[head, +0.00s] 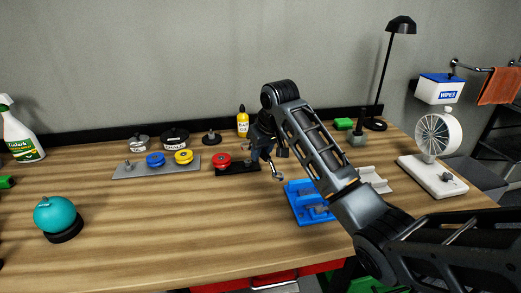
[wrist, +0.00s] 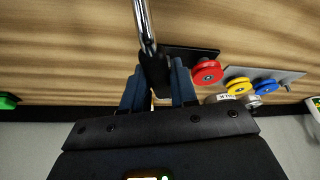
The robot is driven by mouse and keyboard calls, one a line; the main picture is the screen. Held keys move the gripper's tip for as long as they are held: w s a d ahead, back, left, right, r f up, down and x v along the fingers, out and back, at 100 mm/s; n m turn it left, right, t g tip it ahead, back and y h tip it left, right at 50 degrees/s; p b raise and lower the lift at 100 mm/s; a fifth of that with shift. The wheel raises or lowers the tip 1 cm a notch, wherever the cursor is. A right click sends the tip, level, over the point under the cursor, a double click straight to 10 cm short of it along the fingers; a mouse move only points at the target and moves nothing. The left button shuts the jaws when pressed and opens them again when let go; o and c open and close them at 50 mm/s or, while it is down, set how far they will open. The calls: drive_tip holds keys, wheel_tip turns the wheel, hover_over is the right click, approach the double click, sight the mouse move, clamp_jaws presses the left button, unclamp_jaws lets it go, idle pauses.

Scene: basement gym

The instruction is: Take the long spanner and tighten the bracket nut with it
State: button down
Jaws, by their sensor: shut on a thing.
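My gripper (head: 266,150) is shut on the dark handle of the long spanner (head: 274,168) above the table, behind the blue fixture. In the wrist view the spanner's silver shaft (wrist: 144,22) runs up out of the picture from between my blue fingers (wrist: 157,88); its far end is cut off there. A black plate with a red knob (head: 222,160) lies just left of the spanner, and the knob also shows in the wrist view (wrist: 206,72). I cannot make out which part is the bracket nut.
A grey plate with a blue knob (head: 155,160) and yellow knob (head: 184,157) lies further left. A blue fixture (head: 305,208) and a white fan (head: 436,140) are to the right. A yellow bottle (head: 242,122) stands behind. The front left table (head: 150,225) is mostly clear.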

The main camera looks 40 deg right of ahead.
drive_tip(key=shift+r+p, duration=0.1)
drive_tip(key=shift+p, duration=0.35)
drive_tip(key=shift+f+b, duration=0.8)
drive_tip(key=shift+f, duration=1.6)
drive_tip(key=shift+p, duration=1.15)
drive_tip(key=shift+f+b, duration=0.35)
drive_tip(key=shift+f, duration=0.65)
idle(1.2)
drive_tip(key=shift+a, duration=0.1)
drive_tip(key=shift+a+r+m+p, duration=0.1)
drive_tip(key=shift+a+m+p, duration=0.2)
drive_tip(key=shift+m+p, duration=0.15)
drive_tip(key=shift+w+a+m+h+p, duration=0.25)
drive_tip(key=shift+a+m+h+p, duration=0.15)
drive_tip(key=shift+a+m+p, duration=0.25)
drive_tip(key=shift+w+m, duration=0.1)
drive_tip(key=shift+m, duration=0.2)
